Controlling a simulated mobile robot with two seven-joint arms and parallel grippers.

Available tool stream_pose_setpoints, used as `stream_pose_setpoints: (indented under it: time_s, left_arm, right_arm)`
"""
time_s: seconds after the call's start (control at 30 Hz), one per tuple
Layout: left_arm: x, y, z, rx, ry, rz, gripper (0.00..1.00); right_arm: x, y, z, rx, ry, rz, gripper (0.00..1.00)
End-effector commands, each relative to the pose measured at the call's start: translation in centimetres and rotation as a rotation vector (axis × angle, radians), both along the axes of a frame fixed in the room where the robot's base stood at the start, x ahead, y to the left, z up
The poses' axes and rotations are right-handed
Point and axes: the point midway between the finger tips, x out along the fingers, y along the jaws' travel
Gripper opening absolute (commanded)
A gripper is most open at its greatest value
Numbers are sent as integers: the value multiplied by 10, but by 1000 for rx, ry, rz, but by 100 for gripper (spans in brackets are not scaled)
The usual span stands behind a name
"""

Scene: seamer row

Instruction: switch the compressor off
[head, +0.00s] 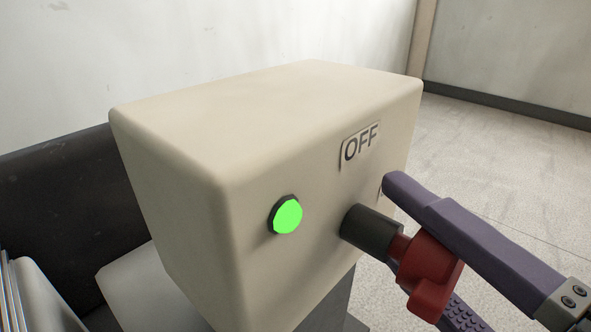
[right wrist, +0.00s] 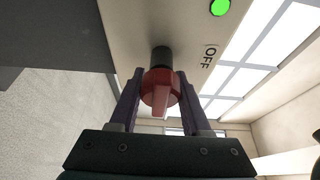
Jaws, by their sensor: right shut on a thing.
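The compressor's control box (head: 190,125) is a cream box with an OFF label (head: 361,146) and a lit green lamp (head: 287,215) on its front face. A red rotary knob (head: 432,275) on a dark round collar (head: 370,232) sticks out below the label. My right gripper (head: 428,250) is shut on the red knob, one purple finger above it and one below. In the right wrist view the knob (right wrist: 160,88) sits between both fingers. The lamp (right wrist: 220,7) is lit there too. My left gripper does not show.
A dark panel (head: 55,205) stands behind the box at the left, and a pale wall (head: 200,40) rises behind it. Open grey floor (head: 500,160) lies to the right. Bright windows (right wrist: 245,65) show in the right wrist view.

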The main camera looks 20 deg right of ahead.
Motion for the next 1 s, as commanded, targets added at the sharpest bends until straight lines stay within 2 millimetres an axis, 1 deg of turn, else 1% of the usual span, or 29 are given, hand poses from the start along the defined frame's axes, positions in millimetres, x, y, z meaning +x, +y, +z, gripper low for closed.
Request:
stream_pose_setpoints:
  time_s: [0.27, 0.47, 0.67, 1.0]
  left_arm:
    - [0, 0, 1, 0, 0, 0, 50]
    - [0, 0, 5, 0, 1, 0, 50]
    - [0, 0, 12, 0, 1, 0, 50]
    - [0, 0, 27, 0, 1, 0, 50]
  right_arm:
    - [0, 0, 1, -8, -5, 0, 0]
    - [0, 0, 3, -65, -29, 1, 0]
    - [0, 1, 5, -188, -81, 1, 0]
    - [0, 2, 9, -481, -201, 2, 0]
